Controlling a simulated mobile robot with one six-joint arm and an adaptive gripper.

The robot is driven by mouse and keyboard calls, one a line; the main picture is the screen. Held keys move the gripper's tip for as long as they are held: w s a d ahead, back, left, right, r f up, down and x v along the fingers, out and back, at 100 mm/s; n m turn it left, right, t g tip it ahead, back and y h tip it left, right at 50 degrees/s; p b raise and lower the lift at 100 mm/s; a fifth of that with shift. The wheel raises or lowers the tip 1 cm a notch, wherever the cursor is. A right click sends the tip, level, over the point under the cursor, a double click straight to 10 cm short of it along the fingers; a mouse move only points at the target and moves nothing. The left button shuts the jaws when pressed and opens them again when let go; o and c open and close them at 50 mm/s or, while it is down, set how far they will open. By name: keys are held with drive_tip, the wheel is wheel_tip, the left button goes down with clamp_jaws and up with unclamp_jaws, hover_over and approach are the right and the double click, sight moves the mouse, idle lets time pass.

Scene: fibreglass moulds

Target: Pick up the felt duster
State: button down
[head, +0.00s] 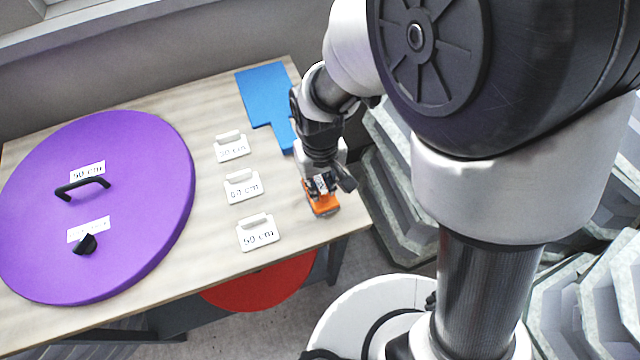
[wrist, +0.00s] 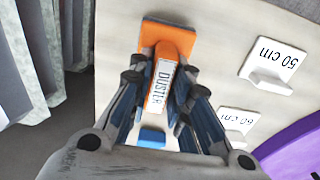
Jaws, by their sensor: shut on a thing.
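The felt duster (head: 322,205) is an orange block near the right edge of the wooden table (head: 180,245). In the wrist view the duster (wrist: 154,100) shows an orange base and a raised orange grip with a white label reading "DUSTER". My gripper (head: 320,184) is over it, pointing down. In the wrist view my gripper (wrist: 158,88) has a finger on each side of the raised grip and is shut on it. The duster looks to be at the tabletop; I cannot tell whether it touches the wood.
A large purple disc (head: 130,200) with a black handle covers the table's left. Three white label holders (head: 258,232) stand in a row left of my gripper. A blue paddle-shaped sheet (head: 264,92) lies behind. A red round thing (head: 262,288) is below the table. Grey corrugated pieces (head: 385,190) stand at right.

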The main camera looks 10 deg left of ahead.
sight(320, 183)
wheel_tip(320, 183, up, 19)
drive_tip(key=p, duration=0.3)
drive_tip(key=shift+p, duration=0.4)
drive_tip(key=c, duration=2)
unclamp_jaws()
clamp_jaws()
drive_tip(key=shift+f, duration=0.1)
